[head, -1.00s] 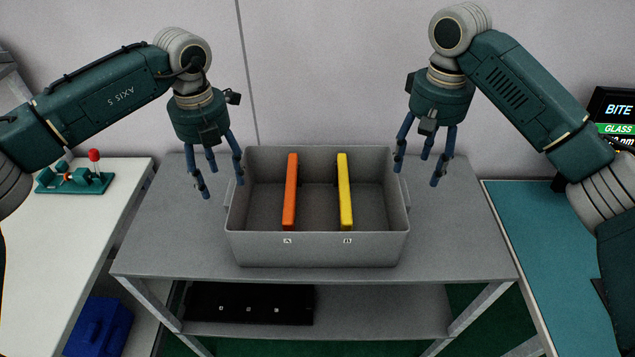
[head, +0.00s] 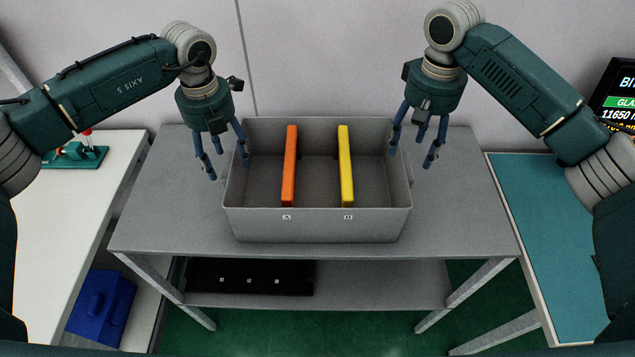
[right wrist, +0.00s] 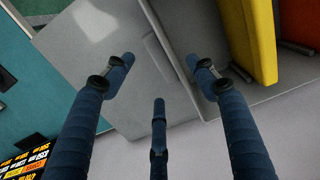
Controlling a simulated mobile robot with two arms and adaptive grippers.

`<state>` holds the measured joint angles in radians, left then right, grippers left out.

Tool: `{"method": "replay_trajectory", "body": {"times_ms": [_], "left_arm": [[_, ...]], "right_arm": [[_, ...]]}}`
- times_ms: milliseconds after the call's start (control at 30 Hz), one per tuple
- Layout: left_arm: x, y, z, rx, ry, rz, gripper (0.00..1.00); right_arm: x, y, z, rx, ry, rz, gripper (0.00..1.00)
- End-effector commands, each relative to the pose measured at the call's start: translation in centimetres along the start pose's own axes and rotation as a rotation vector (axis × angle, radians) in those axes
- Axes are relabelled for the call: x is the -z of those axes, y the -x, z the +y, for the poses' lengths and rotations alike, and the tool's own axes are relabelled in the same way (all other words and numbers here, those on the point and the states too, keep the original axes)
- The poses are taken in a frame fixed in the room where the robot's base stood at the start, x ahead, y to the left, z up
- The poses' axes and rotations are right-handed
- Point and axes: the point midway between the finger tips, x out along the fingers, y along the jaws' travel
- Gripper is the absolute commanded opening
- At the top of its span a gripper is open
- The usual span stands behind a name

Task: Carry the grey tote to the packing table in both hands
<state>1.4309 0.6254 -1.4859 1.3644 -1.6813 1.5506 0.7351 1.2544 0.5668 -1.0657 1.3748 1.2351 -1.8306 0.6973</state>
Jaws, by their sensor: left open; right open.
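The grey tote (head: 320,226) stands upright on a grey table (head: 165,215). An orange bar (head: 289,165) and a yellow bar (head: 346,165) stand in it, near the labels A and B on its front wall. My left gripper (head: 226,170) is open by the tote's left wall; one finger overlaps the back left corner in view. My right gripper (head: 412,157) is open by the right wall, one finger overlapping the back right corner. In the right wrist view, its open fingers (right wrist: 160,68) show over the tote's side wall (right wrist: 180,45), nothing between them.
A white table (head: 75,240) with a green fixture (head: 75,157) is at the left. A teal-topped table (head: 545,230) and a lit screen (head: 620,101) are at the right. A black item (head: 249,277) lies on the lower shelf. A blue box (head: 101,307) is low left.

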Motion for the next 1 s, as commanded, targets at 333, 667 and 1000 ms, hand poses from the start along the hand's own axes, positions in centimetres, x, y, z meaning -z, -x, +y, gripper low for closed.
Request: {"method": "replay_trajectory", "body": {"times_ms": [333, 667, 1000], "left_arm": [[0.0, -4.5, 0.0, 0.000, -0.001, 0.001, 0.57], [0.0, -4.9, 0.0, 0.000, -0.001, -0.001, 0.57], [0.0, -4.8, 0.0, 0.000, -0.001, -0.001, 0.00]], "right_arm": [[0.0, -4.4, 0.0, -0.001, 0.000, -0.001, 0.57], [0.0, -4.9, 0.0, 0.000, 0.000, 0.001, 0.57], [0.0, -4.8, 0.0, 0.000, 0.000, 0.001, 0.00]]}}
